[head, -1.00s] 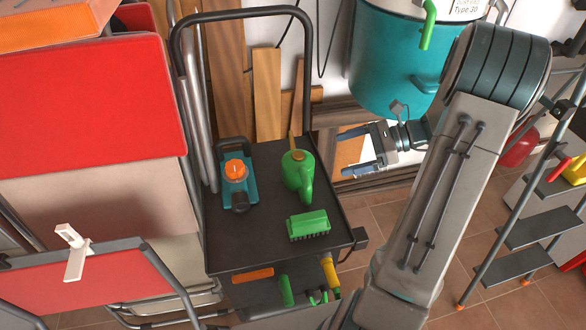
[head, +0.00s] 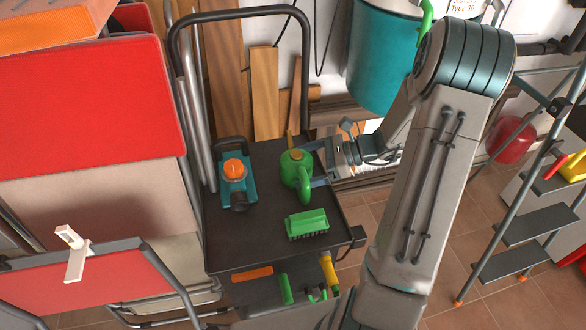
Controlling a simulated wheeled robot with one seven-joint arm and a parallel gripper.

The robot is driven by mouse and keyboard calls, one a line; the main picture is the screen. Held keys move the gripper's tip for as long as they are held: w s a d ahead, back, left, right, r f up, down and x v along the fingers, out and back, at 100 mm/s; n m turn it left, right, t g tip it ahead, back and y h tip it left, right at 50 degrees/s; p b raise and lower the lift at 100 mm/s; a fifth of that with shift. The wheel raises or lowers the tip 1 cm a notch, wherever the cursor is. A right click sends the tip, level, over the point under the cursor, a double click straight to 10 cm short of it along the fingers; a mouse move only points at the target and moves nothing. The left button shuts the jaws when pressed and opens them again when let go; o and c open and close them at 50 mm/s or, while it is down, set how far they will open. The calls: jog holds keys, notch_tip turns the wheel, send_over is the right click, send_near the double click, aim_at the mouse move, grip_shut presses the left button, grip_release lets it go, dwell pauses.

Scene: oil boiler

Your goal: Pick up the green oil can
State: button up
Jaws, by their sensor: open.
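The green oil can (head: 294,168) stands upright on the top shelf of the black cart (head: 240,247), near its right edge. It has an orange cap on top and a spout or handle toward the front. My gripper (head: 314,165) is at the can's right side, with its blue-grey fingers pointing left toward the can. One finger shows behind the can's upper right and one beside its lower right. The jaws are open. Whether a finger touches the can cannot be told, since the can partly hides the fingertips.
A teal and orange lantern-like tool (head: 236,182) stands left of the can. A green brush (head: 307,224) lies in front of it. The cart's tall black handle (head: 174,70) rises at the back left. A teal tank (head: 382,60) and a stepladder (head: 515,235) stand to the right.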

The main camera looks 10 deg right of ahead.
aim_at(294, 156)
jog(key=c, duration=1.3)
jog(key=shift+o, duration=0.2)
jog(key=shift+r, duration=0.2)
jog(key=shift+r, duration=0.65)
notch_tip(294, 156, up, 3)
jog(key=shift+f, duration=0.1)
jog(key=s+d+r, duration=0.6)
jog(key=d, duration=0.3)
jog(key=shift+s+d+r, duration=0.25)
jog(key=shift+d+r, duration=0.05)
jog(key=shift+d, duration=0.05)
